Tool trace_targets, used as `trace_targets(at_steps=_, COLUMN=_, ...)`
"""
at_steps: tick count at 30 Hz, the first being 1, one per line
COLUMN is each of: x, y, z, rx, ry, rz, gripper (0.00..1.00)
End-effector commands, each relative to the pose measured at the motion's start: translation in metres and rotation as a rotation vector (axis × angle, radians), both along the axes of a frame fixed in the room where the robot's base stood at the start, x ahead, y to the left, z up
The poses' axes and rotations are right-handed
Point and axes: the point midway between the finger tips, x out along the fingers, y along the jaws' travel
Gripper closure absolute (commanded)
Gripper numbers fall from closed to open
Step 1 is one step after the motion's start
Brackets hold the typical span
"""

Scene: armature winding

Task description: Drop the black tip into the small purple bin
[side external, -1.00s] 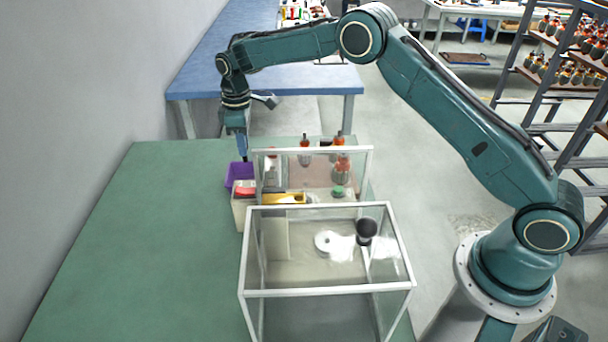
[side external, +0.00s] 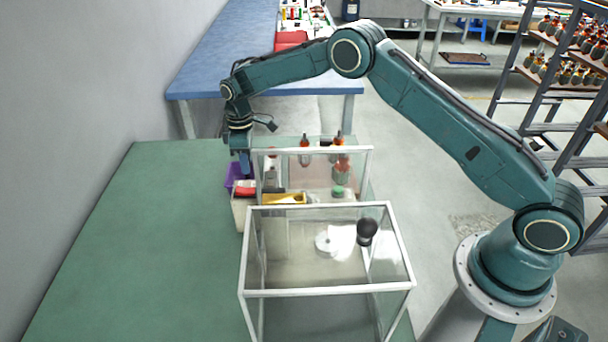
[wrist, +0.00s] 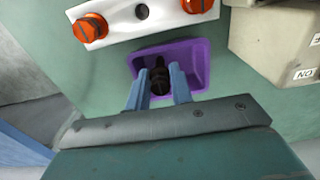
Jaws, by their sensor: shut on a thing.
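The black tip (wrist: 160,76) is held between the two blue fingers of my gripper (wrist: 159,85) in the wrist view. The small purple bin (wrist: 196,54) lies below and around the tip in that view. In the side view the purple bin (side external: 231,178) stands on the green table, partly hidden behind my gripper (side external: 244,170). The gripper points down at the bin, and the tip is hidden there. How far the tip is above the bin floor cannot be told.
A white plate with orange knobs (wrist: 122,20) and a beige box (wrist: 265,45) flank the bin. A beige bin with red contents (side external: 244,190), a yellow bin (side external: 286,198) and a framed clear case (side external: 325,245) stand nearby. The table's left side (side external: 130,240) is clear.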

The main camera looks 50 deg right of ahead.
Motion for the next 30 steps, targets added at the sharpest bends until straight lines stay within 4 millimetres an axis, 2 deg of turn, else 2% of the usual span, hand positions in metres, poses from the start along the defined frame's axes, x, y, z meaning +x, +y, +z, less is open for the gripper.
trace_targets(at_steps=9, x=0.0, y=0.0, z=-0.002, rx=0.0, ry=0.0, rz=0.0, gripper=0.98)
trace_targets(at_steps=10, x=0.0, y=0.0, z=-0.002, rx=0.0, ry=0.0, rz=0.0, gripper=0.76)
trace_targets(at_steps=13, x=0.0, y=0.0, z=-0.002, rx=0.0, ry=0.0, rz=0.0, gripper=0.56)
trace_targets(at_steps=14, x=0.0, y=0.0, z=-0.002, rx=0.0, ry=0.0, rz=0.0, gripper=0.52)
trace_targets(at_steps=23, x=0.0, y=0.0, z=-0.002, rx=0.0, ry=0.0, rz=0.0, gripper=0.52)
trace_targets(at_steps=30, x=0.001, y=0.0, z=0.009, rx=0.001, ry=-0.002, rz=0.0, gripper=0.52)
